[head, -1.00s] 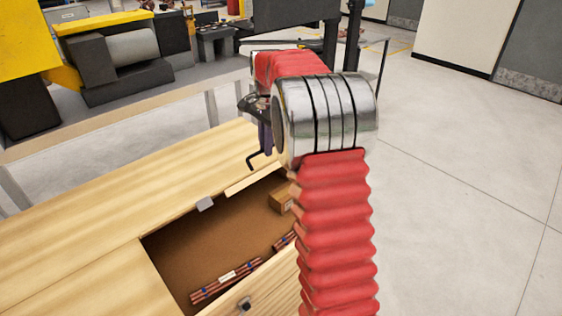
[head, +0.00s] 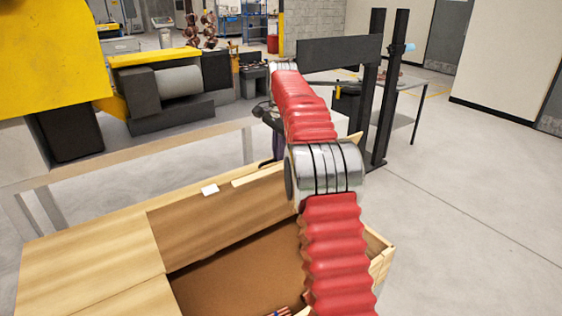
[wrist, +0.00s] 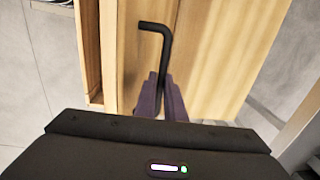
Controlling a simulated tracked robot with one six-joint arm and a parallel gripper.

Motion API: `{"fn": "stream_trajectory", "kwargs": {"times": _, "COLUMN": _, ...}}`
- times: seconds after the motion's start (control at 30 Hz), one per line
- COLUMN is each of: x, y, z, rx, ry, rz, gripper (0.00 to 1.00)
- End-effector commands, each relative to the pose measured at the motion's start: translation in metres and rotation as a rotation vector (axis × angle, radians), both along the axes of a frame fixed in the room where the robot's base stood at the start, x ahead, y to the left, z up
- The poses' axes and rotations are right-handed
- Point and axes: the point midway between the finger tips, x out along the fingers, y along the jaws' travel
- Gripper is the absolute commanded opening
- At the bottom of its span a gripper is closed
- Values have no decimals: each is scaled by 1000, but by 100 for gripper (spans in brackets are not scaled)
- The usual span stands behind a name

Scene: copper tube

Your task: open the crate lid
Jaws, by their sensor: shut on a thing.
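The wooden crate (head: 110,240) is at the lower left of the head view, and part of its inside (head: 235,270) shows. A wooden lid panel (head: 220,218) stands tilted up beside the opening, with a small white piece (head: 209,189) at its top edge. My gripper (wrist: 161,86) is shut on a black hooked rod (wrist: 166,48), whose bent end points left over pale wood in the wrist view. In the head view my gripper (head: 271,150) is at the panel's far end, partly behind my arm. Whether the rod touches the panel, I cannot tell.
A workbench (head: 130,150) with a yellow and black machine stands behind the crate. Black uprights (head: 388,90) and a table stand beyond my arm. Reddish sticks (head: 280,312) show at the bottom of the crate's inside. The floor at right is clear.

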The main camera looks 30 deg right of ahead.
Motion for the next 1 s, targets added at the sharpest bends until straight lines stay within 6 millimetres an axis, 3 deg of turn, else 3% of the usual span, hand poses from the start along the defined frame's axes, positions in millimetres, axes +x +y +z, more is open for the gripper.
{"fn": "stream_trajectory", "kwargs": {"times": 0.73, "x": 8, "y": -9, "z": -5, "rx": -5, "ry": 10, "rz": -13, "gripper": 0}}
{"fn": "stream_trajectory", "kwargs": {"times": 0.77, "x": 9, "y": -9, "z": -5, "rx": -4, "ry": 11, "rz": -13, "gripper": 11}}
{"fn": "stream_trajectory", "kwargs": {"times": 1.0, "x": 8, "y": -9, "z": -1, "rx": -3, "ry": 7, "rz": -13, "gripper": 28}}
